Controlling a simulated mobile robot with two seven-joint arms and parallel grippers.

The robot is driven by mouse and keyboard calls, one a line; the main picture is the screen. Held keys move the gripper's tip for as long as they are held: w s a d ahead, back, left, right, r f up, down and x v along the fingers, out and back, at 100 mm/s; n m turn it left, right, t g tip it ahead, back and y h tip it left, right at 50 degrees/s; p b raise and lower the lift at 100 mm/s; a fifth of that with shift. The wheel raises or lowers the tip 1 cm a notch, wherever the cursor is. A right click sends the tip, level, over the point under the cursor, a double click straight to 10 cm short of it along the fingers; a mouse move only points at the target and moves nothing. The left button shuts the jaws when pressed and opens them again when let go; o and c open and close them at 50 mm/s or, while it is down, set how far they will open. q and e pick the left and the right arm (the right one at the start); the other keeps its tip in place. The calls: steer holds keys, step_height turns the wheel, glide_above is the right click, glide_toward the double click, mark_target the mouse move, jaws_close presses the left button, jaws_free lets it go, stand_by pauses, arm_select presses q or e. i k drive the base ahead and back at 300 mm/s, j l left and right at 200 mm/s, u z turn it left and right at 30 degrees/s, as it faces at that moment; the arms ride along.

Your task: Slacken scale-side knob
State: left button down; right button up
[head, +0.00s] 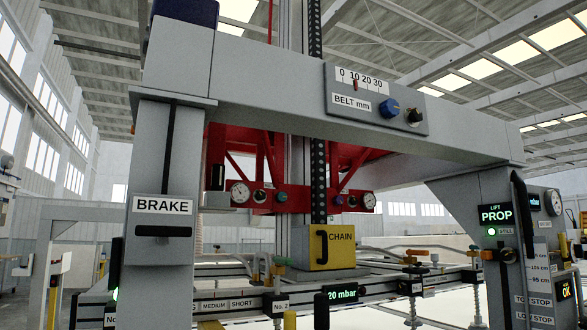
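A grey panel labelled BELT mm (345,113) is on the front of the grey gantry beam, at upper right. It carries a white scale (361,81) marked 0 10 20 30, with a small red pointer near the 10. A blue knob (389,108) is on the panel just below and right of the scale. A black knob (415,116) with a light mark is to the right of the blue one. How tight either knob is cannot be seen. Neither of my grippers shows in the head view.
A grey post labelled BRAKE (163,205) stands at left, and a right post carries a PROP display (495,214). A red truss (262,196) with gauges and a yellow CHAIN box (333,247) are below the beam. A 20 mbar display (342,296) is at the bottom.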

mark_target(354, 201)
steer(key=z, duration=0.45)
steer(key=i+l+z, duration=0.2)
steer(key=z, duration=0.2)
steer(key=i+l+z, duration=0.1)
steer(key=i+z, duration=0.25)
steer(key=i, duration=0.05)
